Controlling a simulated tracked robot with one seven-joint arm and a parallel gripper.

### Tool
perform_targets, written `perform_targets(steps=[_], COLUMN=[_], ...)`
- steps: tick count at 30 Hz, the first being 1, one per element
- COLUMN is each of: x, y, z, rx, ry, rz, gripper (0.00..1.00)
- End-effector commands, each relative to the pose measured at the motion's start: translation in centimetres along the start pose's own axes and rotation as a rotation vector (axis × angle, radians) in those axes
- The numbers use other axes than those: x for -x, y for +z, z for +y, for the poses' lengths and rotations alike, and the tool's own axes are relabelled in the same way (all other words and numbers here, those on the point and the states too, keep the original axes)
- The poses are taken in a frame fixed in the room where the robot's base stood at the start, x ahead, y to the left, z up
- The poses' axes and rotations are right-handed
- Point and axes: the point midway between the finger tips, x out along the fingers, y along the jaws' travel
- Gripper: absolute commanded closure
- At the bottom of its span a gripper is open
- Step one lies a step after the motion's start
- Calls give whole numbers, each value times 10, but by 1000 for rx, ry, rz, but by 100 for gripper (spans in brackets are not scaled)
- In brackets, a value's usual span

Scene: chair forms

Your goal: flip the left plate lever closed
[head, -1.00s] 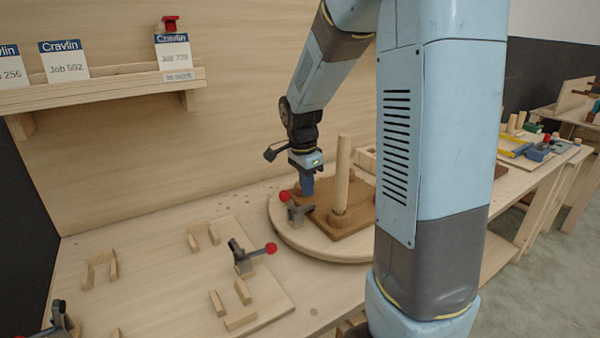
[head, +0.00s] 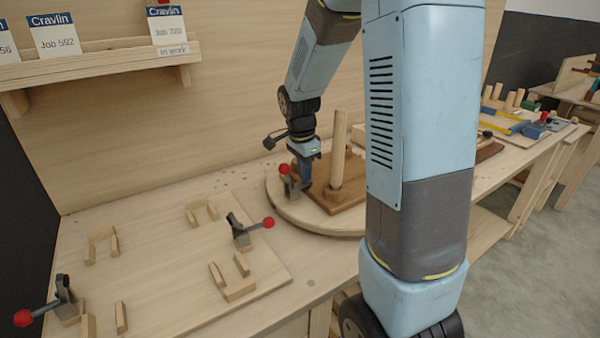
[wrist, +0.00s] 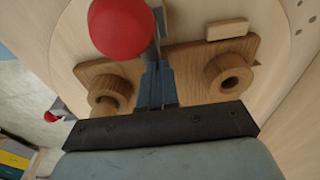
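The left plate lever (head: 284,169) has a red ball knob and a grey clamp body, at the left edge of the brown plate (head: 350,192) on a round wooden board. Its red knob (wrist: 120,28) looms large at the top of the wrist view, with its grey arm partly behind my fingers. My gripper (head: 306,180) points down just right of the knob, beside the clamp. In the wrist view the blue-grey fingers (wrist: 157,80) are together, with no object seen between them. Whether they touch the lever I cannot tell.
A tall wooden peg (head: 338,150) stands on the plate close to my gripper. Another red-knobbed lever (head: 240,232) and several wooden blocks are on the flat board (head: 170,270) at left. A further red knob (wrist: 50,117) shows in the wrist view.

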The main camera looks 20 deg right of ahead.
Motion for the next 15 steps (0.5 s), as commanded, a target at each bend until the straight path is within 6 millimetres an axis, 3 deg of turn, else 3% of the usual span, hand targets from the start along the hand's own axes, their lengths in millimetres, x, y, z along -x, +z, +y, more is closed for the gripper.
perform_targets(steps=[1, 8, 15], x=[-10, -9, 21], y=[-2, -3, -6], z=[7, 8, 7], rx=[-1, -3, -5], ry=[25, 26, 8], rz=[-1, 0, 3], gripper=[100, 100, 100])
